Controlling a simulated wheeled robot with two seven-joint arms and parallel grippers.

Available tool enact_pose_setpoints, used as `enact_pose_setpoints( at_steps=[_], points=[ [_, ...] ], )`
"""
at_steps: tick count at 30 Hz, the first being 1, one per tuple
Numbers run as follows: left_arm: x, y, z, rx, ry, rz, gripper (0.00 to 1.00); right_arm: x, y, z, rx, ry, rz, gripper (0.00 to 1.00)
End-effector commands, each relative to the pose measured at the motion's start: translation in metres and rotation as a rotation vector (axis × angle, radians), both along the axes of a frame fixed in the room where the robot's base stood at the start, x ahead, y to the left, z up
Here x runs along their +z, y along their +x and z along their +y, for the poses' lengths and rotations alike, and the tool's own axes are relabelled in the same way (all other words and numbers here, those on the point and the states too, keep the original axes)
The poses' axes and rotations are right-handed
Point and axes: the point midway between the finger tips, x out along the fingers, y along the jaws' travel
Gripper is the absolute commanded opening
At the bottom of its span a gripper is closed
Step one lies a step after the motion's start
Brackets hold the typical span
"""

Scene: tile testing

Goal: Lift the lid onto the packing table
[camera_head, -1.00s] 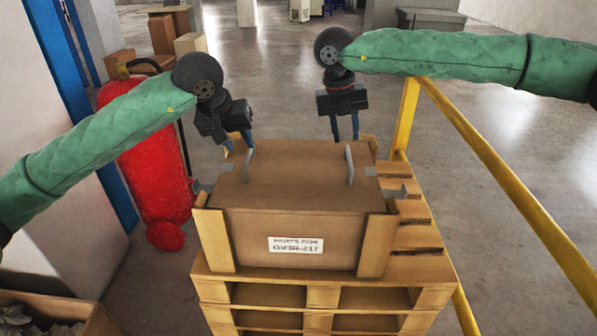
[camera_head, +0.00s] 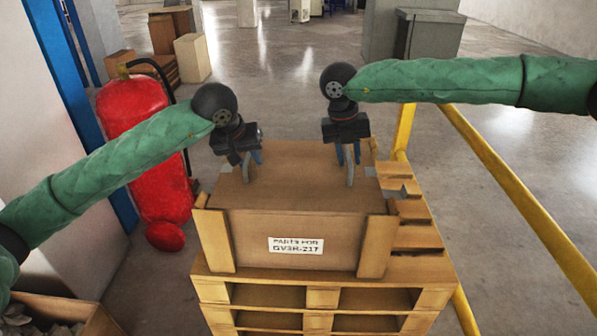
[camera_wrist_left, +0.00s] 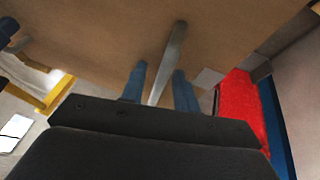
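The brown lid (camera_head: 300,192) lies flat on a crate (camera_head: 230,241) with a white label on its front. The lid has a grey left handle (camera_head: 246,173) and right handle (camera_head: 350,174). My left gripper (camera_head: 251,159) is open at the left handle. In the left wrist view the left handle (camera_wrist_left: 170,60) stands between the two blue fingers (camera_wrist_left: 158,84), with gaps on both sides. My right gripper (camera_head: 348,157) is open just above and around the top of the right handle; contact cannot be told. No packing table can be made out.
The crate stands on stacked wooden pallets (camera_head: 325,271). A red fire extinguisher (camera_head: 148,160) is at the left, by a blue post. A yellow rail (camera_head: 520,205) runs along the right. An open box (camera_head: 92,322) sits at the lower left.

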Motion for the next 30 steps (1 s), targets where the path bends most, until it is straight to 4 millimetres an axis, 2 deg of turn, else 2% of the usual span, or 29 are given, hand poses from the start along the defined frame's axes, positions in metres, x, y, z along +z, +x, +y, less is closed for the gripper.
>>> enact_pose_setpoints(
  at_steps=[1,3,4,30],
  points=[
    [0.0001,0.0,0.0,0.0,0.0,0.0,0.2,0.0,0.0,0.0,0.0,0.0,0.0,0.16],
    [0.0001,0.0,0.0,0.0,0.0,0.0,0.06,0.0,0.0,0.0,0.0,0.0,0.0,0.02],
    [0.0001,0.0,0.0,0.0,0.0,0.0,0.0,0.0,0.0,0.0,0.0,0.0,0.0,0.0],
    [0.0001,0.0001,0.0004,0.001,0.001,0.0,0.0,0.0004,0.0003,-0.0003,-0.001,0.0,0.0,0.0]
  ],
)
